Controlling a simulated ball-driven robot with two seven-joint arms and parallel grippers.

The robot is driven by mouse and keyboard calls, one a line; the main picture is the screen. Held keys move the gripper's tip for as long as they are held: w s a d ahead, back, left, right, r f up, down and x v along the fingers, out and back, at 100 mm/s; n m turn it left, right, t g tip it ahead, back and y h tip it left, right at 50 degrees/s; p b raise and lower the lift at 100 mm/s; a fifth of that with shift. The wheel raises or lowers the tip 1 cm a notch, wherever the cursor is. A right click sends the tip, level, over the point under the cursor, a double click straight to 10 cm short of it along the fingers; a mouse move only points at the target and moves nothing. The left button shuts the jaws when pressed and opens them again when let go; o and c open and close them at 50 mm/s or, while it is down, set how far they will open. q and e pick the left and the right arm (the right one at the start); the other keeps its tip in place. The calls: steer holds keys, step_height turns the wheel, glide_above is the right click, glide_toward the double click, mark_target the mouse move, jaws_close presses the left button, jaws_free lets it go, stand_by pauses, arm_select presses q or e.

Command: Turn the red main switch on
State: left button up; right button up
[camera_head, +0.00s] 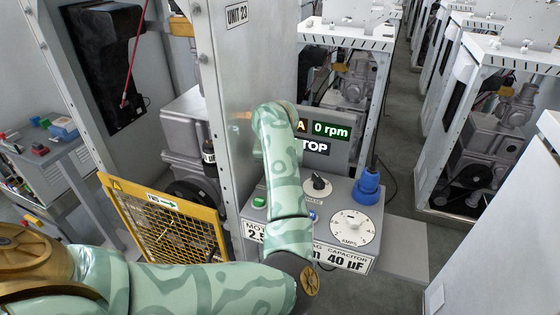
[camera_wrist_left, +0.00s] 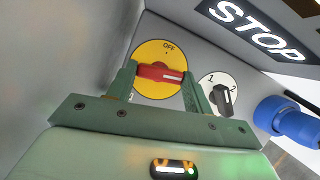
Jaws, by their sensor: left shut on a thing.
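The red main switch (camera_wrist_left: 165,73) is a red bar handle on a round yellow plate (camera_wrist_left: 162,52) marked OFF at its top. In the left wrist view the handle lies roughly level, with a white mark at its right end. The green fingers of my left gripper (camera_wrist_left: 159,70) stand at its two ends, shut on it. In the head view my patterned left arm hides the switch and the gripper. My right gripper is not in view.
Right of the switch sits a black selector knob (camera_wrist_left: 222,98), also in the head view (camera_head: 318,186), with a blue plug (camera_head: 367,187) beyond it. A display reads 0 rpm (camera_head: 331,130) above STOP. A dial (camera_head: 351,227), a yellow mesh guard (camera_head: 165,222) and a cabinet post are close by.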

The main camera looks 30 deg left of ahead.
arm_select(q)
steer(key=shift+a+m+h+p, duration=0.1)
steer(key=shift+m+h+p, duration=0.4)
steer(key=shift+m+p, duration=0.5)
steer(key=shift+m, duration=0.3)
steer(key=o, duration=1)
steer(key=p+v, duration=0.6)
steer(key=v, duration=1)
steer(key=shift+s+p, duration=0.25)
steer(key=shift+p, duration=0.15)
